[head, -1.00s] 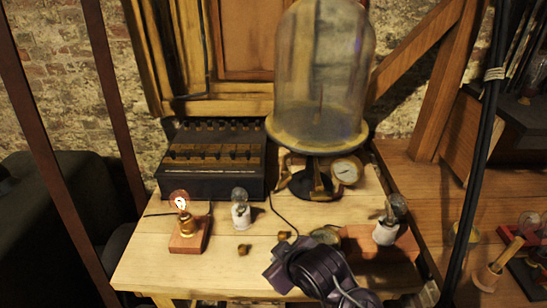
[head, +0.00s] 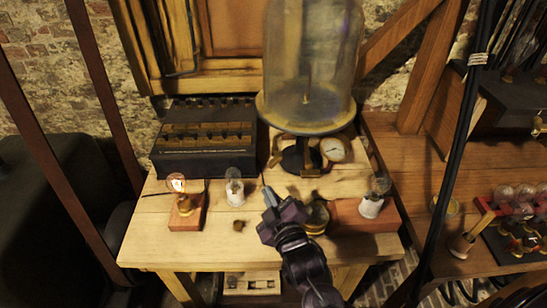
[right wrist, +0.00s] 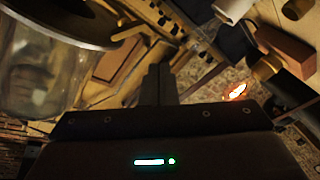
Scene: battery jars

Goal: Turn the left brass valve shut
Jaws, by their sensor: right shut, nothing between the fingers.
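The glass bell jar (head: 308,60) stands on a round brass-rimmed plate over a dark stand (head: 297,160). A small brass piece (head: 275,153) at the left of the stand looks like the left valve; its handle is too small to read clearly. My right gripper (head: 268,194) is shut and empty. Its fingertips are in front of the stand and below the brass piece in the picture, apparently apart from it. In the right wrist view its fingers (right wrist: 159,84) are together, with the jar (right wrist: 40,68) at the left. My left gripper is not in view.
A round gauge (head: 333,149) is at the stand's right. A lit bulb on a wooden block (head: 186,220), a bulb in a white holder (head: 235,190) and a small brass knob (head: 238,227) are on the table to the left. Another white-holder bulb (head: 372,206) is at the right.

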